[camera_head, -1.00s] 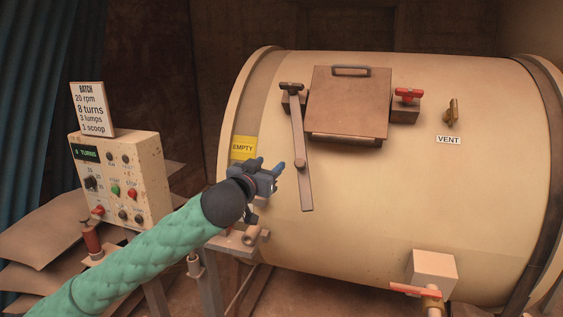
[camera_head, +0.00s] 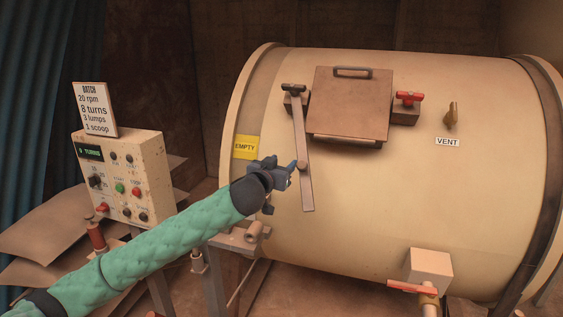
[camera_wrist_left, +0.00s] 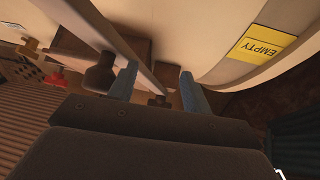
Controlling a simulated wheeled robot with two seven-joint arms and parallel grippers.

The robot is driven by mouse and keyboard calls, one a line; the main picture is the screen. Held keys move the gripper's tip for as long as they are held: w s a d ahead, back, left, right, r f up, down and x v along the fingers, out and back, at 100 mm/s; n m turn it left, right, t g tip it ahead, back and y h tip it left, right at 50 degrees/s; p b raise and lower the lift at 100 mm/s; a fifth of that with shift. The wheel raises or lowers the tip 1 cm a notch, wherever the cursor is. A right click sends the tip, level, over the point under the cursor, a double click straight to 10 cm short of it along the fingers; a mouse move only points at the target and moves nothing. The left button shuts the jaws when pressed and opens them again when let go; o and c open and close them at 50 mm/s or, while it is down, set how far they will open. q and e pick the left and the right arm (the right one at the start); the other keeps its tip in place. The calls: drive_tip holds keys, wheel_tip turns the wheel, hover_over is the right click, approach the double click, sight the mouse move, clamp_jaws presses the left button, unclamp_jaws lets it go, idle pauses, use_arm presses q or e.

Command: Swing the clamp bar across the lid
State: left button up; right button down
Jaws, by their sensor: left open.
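The clamp bar (camera_head: 303,140) is a long brown bar hanging down the drum's front from a dark pivot knob (camera_head: 292,88), left of the lid. A small round knob (camera_head: 302,165) sits on its lower half. The lid (camera_head: 348,105) is a square brown plate with a handle, and the bar is not across it. My left gripper (camera_head: 290,168) is open, just left of the bar near that knob. In the left wrist view, the bar (camera_wrist_left: 125,45) runs down toward the space between the two fingers (camera_wrist_left: 158,88). I cannot tell whether they touch it. My right gripper is out of view.
A red-handled latch (camera_head: 408,98) sits right of the lid, with a brass vent valve (camera_head: 451,113) beyond it. A yellow EMPTY label (camera_head: 245,147) is on the drum. A control box (camera_head: 125,178) stands at left.

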use_arm(q)
drive_tip(key=shift+s+r, duration=0.1)
drive_tip(key=shift+s, duration=0.05)
clamp_jaws()
idle(0.9)
drive_tip(key=c, duration=1)
unclamp_jaws()
drive_tip(key=shift+c, duration=0.2)
drive_tip(key=o, duration=1)
drive_tip(key=shift+o, duration=0.2)
